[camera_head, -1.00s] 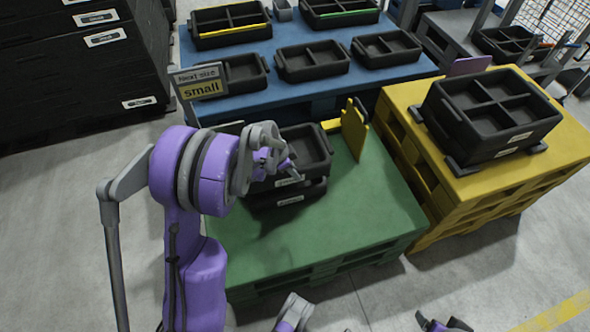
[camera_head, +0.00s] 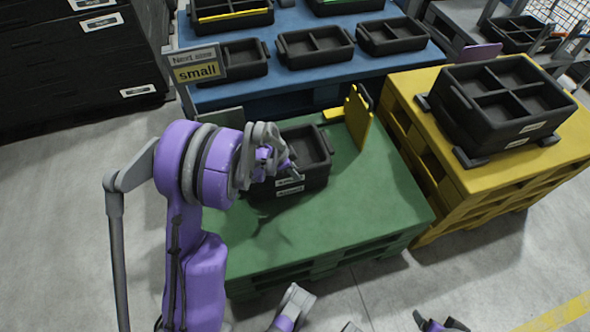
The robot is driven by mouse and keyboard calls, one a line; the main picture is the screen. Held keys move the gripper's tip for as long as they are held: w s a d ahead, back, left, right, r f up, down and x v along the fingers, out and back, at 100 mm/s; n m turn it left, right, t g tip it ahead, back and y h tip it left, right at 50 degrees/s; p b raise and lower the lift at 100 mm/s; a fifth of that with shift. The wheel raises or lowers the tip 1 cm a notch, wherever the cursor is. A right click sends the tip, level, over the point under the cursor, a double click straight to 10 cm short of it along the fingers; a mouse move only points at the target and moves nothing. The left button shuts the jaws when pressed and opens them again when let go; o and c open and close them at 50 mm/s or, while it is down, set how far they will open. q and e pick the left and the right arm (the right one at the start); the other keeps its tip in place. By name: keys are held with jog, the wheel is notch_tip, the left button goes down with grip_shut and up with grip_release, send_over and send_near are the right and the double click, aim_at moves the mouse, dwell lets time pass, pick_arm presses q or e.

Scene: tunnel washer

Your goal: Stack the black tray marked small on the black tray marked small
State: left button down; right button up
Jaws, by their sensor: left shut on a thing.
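My left gripper (camera_head: 290,170) is shut on the near left side of a black two-compartment tray (camera_head: 306,146) above the green pallet (camera_head: 350,215). A second black tray (camera_head: 290,191) lies directly under it on the pallet. The two look lined up, with their labels one above the other and no clear gap; whether the upper one is fully seated I cannot tell. The label print is too small to read. My gripper and arm hide the trays' left side. Parts of my right arm show at the bottom edge, its jaws unclear.
A sign (camera_head: 196,66) reads "Next size small". Several black trays stand on the blue pallet (camera_head: 290,91) behind. A yellow upright stop (camera_head: 357,118) is at the green pallet's back. A larger black tray stack (camera_head: 502,105) stands on the yellow pallet (camera_head: 440,178). The green pallet's front is clear.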

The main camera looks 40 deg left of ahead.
pick_arm(q)
jog(key=c, duration=0.6)
grip_release()
jog(key=shift+r, duration=0.1)
jog(key=p+v, duration=0.3)
jog(key=v, duration=0.7)
jog(key=shift+s+a+r, duration=0.1)
jog(key=shift+s+r, duration=0.05)
jog(key=shift+r, duration=0.15)
